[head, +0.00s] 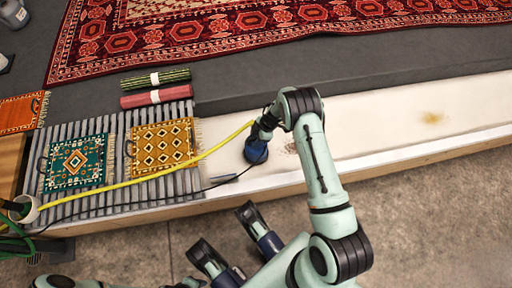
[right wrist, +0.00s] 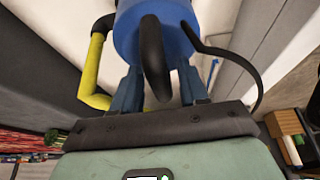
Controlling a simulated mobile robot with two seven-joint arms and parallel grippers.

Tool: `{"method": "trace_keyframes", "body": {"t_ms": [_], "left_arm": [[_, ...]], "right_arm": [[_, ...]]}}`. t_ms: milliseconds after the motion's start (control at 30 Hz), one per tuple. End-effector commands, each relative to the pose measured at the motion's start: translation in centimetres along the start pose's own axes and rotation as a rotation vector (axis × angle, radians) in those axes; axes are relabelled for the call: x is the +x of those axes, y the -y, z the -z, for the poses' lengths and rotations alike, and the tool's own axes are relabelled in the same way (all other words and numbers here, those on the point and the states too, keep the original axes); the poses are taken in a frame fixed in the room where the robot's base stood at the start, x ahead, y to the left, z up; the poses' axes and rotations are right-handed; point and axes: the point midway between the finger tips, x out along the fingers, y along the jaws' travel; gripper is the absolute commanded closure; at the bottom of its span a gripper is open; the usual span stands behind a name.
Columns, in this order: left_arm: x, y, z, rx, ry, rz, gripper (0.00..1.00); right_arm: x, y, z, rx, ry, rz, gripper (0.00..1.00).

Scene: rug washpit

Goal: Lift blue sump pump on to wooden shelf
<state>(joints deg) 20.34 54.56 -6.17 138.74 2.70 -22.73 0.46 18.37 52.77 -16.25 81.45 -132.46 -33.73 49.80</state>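The blue sump pump (head: 256,151) is upright in the pale trough, with a yellow hose and a dark cable attached. I cannot tell whether it touches the floor. My right gripper (head: 262,129) is at its top from above. In the right wrist view the pump (right wrist: 160,35) fills the top middle, its black handle (right wrist: 153,62) lying between the blue fingers (right wrist: 160,88). The fingertips are hidden behind the pump, so the grip is unclear. My left gripper (head: 226,236) is open and empty below the trough. A brown wooden piece (head: 9,160) shows at the left edge; it may be the shelf.
The yellow hose (head: 205,154) and dark cable cross a grey slatted rack (head: 105,203) with two small rugs. Two rolled rugs (head: 156,88) lie behind it. A white ring-shaped fitting (head: 27,209) stands at left.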

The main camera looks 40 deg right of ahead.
Motion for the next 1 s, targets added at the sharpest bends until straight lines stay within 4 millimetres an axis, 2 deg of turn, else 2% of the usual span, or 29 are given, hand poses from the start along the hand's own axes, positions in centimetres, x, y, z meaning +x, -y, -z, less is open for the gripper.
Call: {"method": "trace_keyframes", "body": {"t_ms": [33,100,133,1000], "left_arm": [[-0.01,-0.02,0.02,0.001,-0.001,0.0,0.57],[-0.01,-0.03,0.03,0.001,-0.001,-0.001,0.57],[-0.01,-0.04,0.03,0.001,-0.001,-0.001,0.57],[-0.01,-0.06,0.06,0.002,-0.002,-0.001,0.57]], "right_arm": [[-0.01,0.01,0.0,0.0,0.0,0.0,0.75],[-0.02,0.01,0.0,0.0,0.0,0.0,0.98],[-0.01,0.02,0.01,0.0,0.0,0.0,1.0],[-0.03,0.01,0.02,0.0,0.0,0.0,1.0]]}}
